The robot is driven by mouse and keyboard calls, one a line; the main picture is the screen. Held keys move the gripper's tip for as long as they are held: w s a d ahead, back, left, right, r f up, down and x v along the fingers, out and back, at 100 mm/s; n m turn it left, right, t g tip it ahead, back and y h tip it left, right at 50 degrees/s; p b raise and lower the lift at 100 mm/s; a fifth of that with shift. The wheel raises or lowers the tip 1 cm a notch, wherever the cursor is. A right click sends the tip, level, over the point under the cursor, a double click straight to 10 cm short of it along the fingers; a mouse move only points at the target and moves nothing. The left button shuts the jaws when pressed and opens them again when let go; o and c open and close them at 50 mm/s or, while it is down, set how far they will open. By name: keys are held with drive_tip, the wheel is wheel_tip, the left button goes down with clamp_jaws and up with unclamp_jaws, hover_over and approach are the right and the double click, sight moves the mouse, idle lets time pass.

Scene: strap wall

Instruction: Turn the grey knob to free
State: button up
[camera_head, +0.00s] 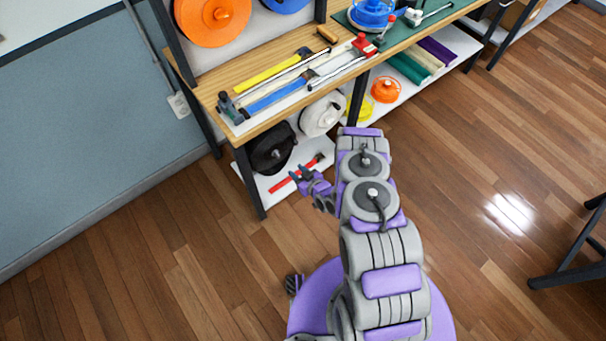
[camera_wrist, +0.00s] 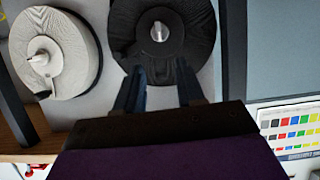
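In the wrist view a short silver-grey knob (camera_wrist: 159,32) stands out from the centre of a black spool (camera_wrist: 196,30). I cannot tell for sure that it is the task's grey knob. In the head view the black spool (camera_head: 271,155) is under the workbench's left end; its knob is too small to make out there. My gripper (camera_head: 299,172) is in front of the spool's lower right. In the wrist view my gripper (camera_wrist: 161,66) is open and empty, its two dark fingers apart, just below the knob in the picture and not around it.
A white spool (camera_wrist: 54,55) sits beside the black one. The workbench top (camera_head: 207,91) carries bars and tools above. A red bar (camera_head: 283,184) lies on the lower shelf. A colour chart (camera_wrist: 291,131) shows at the wrist view's right. The wooden floor (camera_head: 150,245) is mostly clear.

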drive_tip(key=v, duration=0.3)
drive_tip(key=shift+s+d+r+p, duration=0.15)
drive_tip(key=shift+s+p, duration=0.05)
drive_tip(key=shift+p, duration=0.15)
